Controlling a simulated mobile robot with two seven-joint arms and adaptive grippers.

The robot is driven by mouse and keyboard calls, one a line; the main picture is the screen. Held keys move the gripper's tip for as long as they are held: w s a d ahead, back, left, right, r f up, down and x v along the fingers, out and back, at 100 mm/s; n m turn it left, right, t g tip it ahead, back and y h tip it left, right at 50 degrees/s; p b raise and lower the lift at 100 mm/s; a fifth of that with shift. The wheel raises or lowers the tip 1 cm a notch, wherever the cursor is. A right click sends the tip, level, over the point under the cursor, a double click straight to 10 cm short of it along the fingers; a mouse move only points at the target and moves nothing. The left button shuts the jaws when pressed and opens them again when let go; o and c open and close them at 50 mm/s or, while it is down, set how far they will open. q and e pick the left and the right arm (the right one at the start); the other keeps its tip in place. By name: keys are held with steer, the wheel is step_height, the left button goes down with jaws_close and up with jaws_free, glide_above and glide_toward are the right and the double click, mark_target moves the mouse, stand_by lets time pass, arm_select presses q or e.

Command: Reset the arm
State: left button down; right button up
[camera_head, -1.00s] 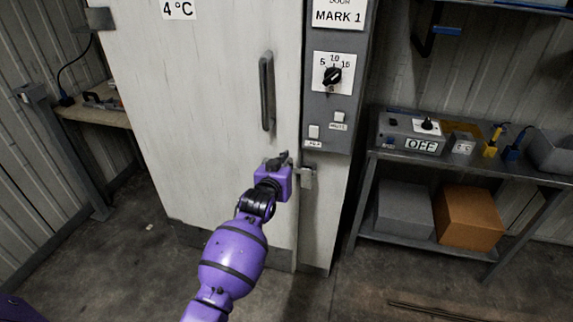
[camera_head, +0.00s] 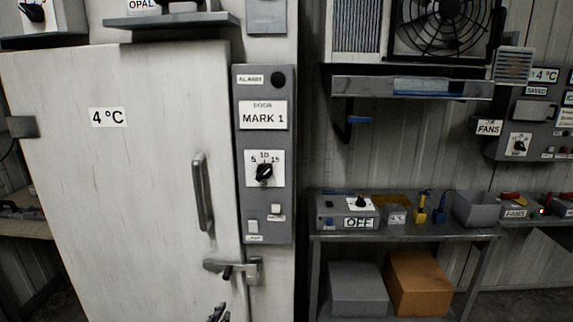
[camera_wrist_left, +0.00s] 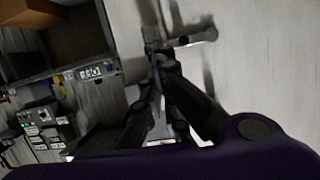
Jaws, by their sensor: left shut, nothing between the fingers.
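My left gripper (camera_head: 218,313) barely shows at the bottom edge of the head view, below the door latch. In the left wrist view its dark fingers (camera_wrist_left: 160,66) are shut and empty, with the tips close to the latch lever (camera_wrist_left: 196,39). I cannot tell whether they touch it. The latch (camera_head: 234,268) sits at the right edge of the white cold-room door (camera_head: 110,200), with its lever pointing left. The door looks closed. Most of my left arm is below the head view. My right gripper is in neither view.
A vertical handle (camera_head: 202,196) stands out from the door above the latch. A grey control panel (camera_head: 263,220) with a dial is right of the door. Farther right, a metal shelf (camera_head: 400,237) bears an OFF box, with a grey and an orange box below.

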arm_select(q)
steer(key=s+a+f+g, duration=0.1)
steer(key=s+f, duration=0.5)
steer(key=s, duration=0.6)
steer(key=s+f+g, duration=0.3)
steer(key=s+f, duration=0.3)
steer(key=s, duration=0.7)
steer(key=s+a+f+n+g, duration=0.1)
steer(key=s+f, duration=0.5)
steer(key=s, duration=0.7)
steer(key=shift+s+a+g+y, duration=0.25)
steer(key=shift+a+g+y, duration=0.15)
steer(key=shift+g, duration=0.1)
